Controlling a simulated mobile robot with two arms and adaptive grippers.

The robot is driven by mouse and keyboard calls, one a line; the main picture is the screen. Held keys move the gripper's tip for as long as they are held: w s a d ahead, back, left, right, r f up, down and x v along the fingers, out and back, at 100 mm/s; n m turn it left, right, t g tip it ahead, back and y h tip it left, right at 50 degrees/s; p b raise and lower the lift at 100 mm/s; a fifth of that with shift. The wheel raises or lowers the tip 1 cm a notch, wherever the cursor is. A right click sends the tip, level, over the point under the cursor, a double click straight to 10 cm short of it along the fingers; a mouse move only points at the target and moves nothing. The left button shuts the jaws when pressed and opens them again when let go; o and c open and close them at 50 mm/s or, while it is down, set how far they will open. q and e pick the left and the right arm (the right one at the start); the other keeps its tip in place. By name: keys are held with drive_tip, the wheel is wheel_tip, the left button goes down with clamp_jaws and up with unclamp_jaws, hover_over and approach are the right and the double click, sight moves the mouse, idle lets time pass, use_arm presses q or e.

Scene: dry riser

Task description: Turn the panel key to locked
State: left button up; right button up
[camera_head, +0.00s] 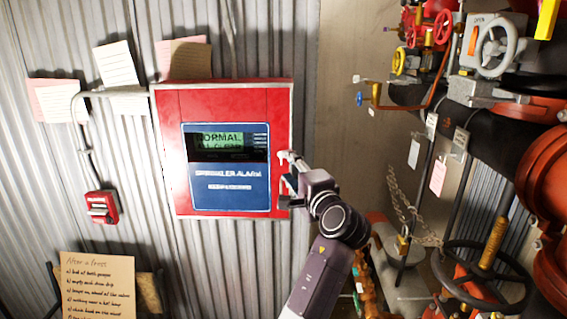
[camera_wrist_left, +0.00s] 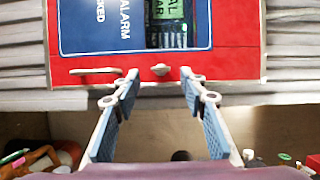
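The red alarm panel (camera_head: 165,150) hangs on the corrugated wall, with a blue face and a lit green display (camera_head: 222,139) that reads "NORMAL". In the left wrist view the panel (camera_wrist_left: 225,60) appears turned sideways. A small metal piece that looks like the panel key (camera_wrist_left: 160,70) sits on its red border, just ahead of and between my fingertips. My left gripper (camera_head: 286,180) is at the panel's right edge; in its wrist view the gripper (camera_wrist_left: 160,84) is open, its fingers apart with nothing between them. In the head view I cannot make out the key behind the gripper.
A metal handle (camera_wrist_left: 95,71) lies on the panel border beside the key. Red and black pipes (camera_head: 480,130) with valve wheels (camera_head: 500,45) crowd the right side. A small red box (camera_head: 101,207) and pinned notes (camera_head: 115,63) are on the wall to the left.

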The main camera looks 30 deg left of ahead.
use_arm(q)
drive_tip(key=v, duration=0.7)
